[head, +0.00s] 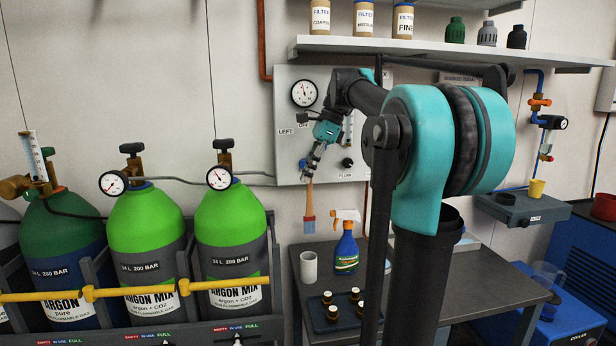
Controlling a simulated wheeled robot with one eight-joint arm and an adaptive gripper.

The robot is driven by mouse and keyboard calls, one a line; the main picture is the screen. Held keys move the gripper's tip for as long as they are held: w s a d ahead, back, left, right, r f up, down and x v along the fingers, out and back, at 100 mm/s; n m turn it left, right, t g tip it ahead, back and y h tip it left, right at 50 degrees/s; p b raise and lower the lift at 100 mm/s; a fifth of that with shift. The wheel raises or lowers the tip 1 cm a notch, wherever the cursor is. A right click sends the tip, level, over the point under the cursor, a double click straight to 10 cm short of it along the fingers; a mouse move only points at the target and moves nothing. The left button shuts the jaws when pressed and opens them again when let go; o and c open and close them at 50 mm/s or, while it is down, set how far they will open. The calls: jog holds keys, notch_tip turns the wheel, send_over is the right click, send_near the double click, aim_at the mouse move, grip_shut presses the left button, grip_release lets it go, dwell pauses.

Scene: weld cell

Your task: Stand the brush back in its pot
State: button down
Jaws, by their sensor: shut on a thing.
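The brush (309,212) hangs below my gripper (311,176), with its wooden handle up and its bristle end down. My gripper is shut on the upper part of the handle. The brush is in the air in front of the wall, above the back left of the dark table (413,283). A white open-topped cylinder (309,268), which looks like the pot, stands upright on the table below the brush. The brush is apart from it. The inside of the pot is barely visible.
A spray bottle (347,250) stands right of the pot. A dark tray (322,318) with several small brown bottles lies in front. Green gas cylinders (231,222) stand at left behind a yellow bar. A gauge panel (291,127) is behind my gripper.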

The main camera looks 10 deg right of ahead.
aim_at(306, 217)
jog(key=shift+f, duration=6.25)
jog(key=c, duration=1.6)
grip_release()
jog(key=v, duration=1.2)
